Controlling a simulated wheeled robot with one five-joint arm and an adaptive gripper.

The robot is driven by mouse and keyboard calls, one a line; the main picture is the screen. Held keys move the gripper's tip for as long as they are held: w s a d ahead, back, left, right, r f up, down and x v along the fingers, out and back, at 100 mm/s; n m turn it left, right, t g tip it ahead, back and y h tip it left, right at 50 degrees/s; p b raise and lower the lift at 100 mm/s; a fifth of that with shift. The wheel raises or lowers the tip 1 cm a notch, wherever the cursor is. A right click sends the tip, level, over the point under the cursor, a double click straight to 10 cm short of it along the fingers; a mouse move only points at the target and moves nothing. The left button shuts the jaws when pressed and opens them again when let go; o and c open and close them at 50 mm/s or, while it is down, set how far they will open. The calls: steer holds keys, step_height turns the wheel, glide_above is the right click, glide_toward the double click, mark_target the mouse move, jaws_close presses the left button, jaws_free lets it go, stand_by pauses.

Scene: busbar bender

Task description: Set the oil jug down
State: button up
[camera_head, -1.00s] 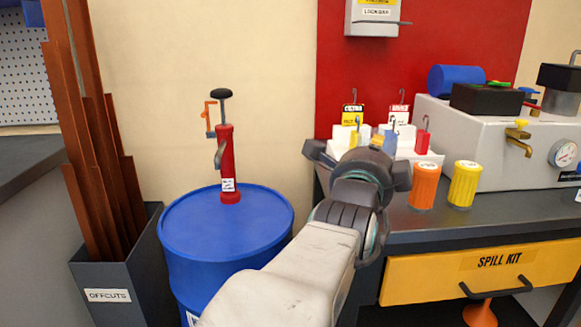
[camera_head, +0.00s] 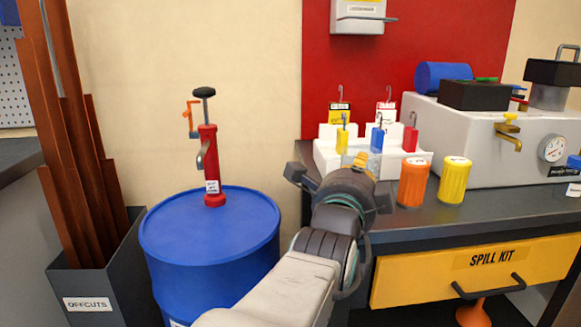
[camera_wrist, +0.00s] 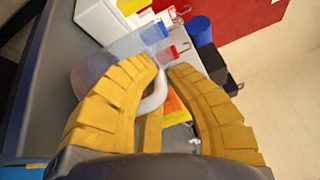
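The oil jug (camera_wrist: 92,78) is translucent and pale in the wrist view, with a white curved handle (camera_wrist: 155,96). Its handle runs between the two yellow fingers of my gripper (camera_wrist: 163,68), which are closed in on it. The jug's body lies beyond the left finger, partly hidden by it. In the head view my gripper (camera_head: 362,162) is at the front-left part of the dark bench (camera_head: 440,212), and the wrist hides most of the jug. I cannot tell whether the jug's base touches the bench.
Orange (camera_head: 413,182) and yellow (camera_head: 455,180) canisters stand right of my gripper. A white rack (camera_head: 328,155) with padlocks and tags is behind it. A blue drum (camera_head: 205,235) with a red pump (camera_head: 209,165) stands left. A white machine (camera_head: 470,150) fills the bench's back right.

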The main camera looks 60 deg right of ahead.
steer(key=o, duration=0.4)
steer(key=shift+c, duration=0.2)
steer(key=shift+r, duration=0.2)
steer(key=s+a+p, duration=0.2)
steer(key=a, duration=0.9)
steer(key=shift+a+f+p, duration=0.35)
steer(key=shift+a+p, duration=0.05)
